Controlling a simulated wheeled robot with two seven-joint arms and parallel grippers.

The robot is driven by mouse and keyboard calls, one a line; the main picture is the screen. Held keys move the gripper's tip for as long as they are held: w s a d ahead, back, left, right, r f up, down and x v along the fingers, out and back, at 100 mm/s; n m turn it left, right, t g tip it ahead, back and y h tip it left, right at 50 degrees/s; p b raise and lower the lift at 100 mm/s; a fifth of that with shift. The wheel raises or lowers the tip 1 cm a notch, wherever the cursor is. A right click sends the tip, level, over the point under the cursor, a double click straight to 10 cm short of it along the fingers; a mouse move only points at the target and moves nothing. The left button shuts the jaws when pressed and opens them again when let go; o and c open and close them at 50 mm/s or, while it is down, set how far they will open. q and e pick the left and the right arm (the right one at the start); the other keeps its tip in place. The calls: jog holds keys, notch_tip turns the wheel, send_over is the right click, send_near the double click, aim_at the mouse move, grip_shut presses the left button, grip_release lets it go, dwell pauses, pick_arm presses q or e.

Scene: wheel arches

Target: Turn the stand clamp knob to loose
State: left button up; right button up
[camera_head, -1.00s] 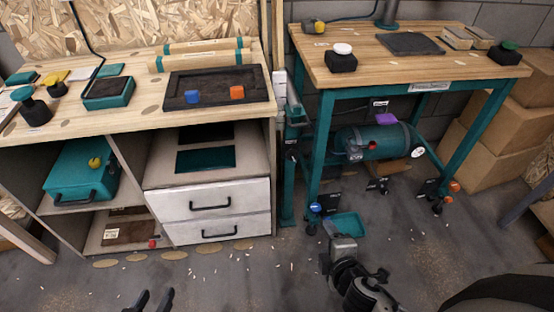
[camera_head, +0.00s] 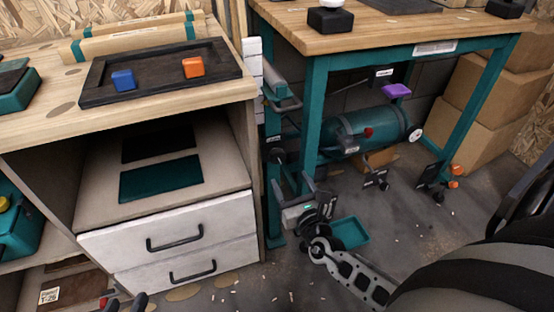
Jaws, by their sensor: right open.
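A teal upright stand (camera_head: 271,192) is between the wooden bench and the teal-legged table, with a roller-like head (camera_head: 272,82) on top. A dark round knob (camera_head: 278,156) on its post seems to be the clamp knob; its setting is too small to read. My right gripper (camera_head: 304,193) is open, in front of and below the knob, apart from it as far as I can tell. My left gripper (camera_head: 126,302) shows only as two dark, separated fingertips at the bottom edge, open and empty, far from the stand.
The table's front leg (camera_head: 314,125) stands close to the right of the stand. A teal tank (camera_head: 370,130) lies under the table. A teal tray (camera_head: 350,233) is on the floor behind my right arm. White drawers (camera_head: 175,240) are to the left.

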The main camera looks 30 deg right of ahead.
aim_at(279, 160)
jog(key=b+x, duration=0.2)
jog(key=x, duration=0.8)
jog(key=shift+w+a, duration=0.1)
pick_arm(q)
jog(key=shift+w+d+r+t+h, duration=0.1)
jog(key=shift+d+r+t+h, duration=0.15)
jog(key=shift+r, duration=0.2)
jog(key=shift+w+d+r+t+h, duration=0.15)
jog(key=shift+r+h, duration=0.1)
jog(key=shift+r, duration=0.15)
pick_arm(e)
jog(key=c, duration=0.9)
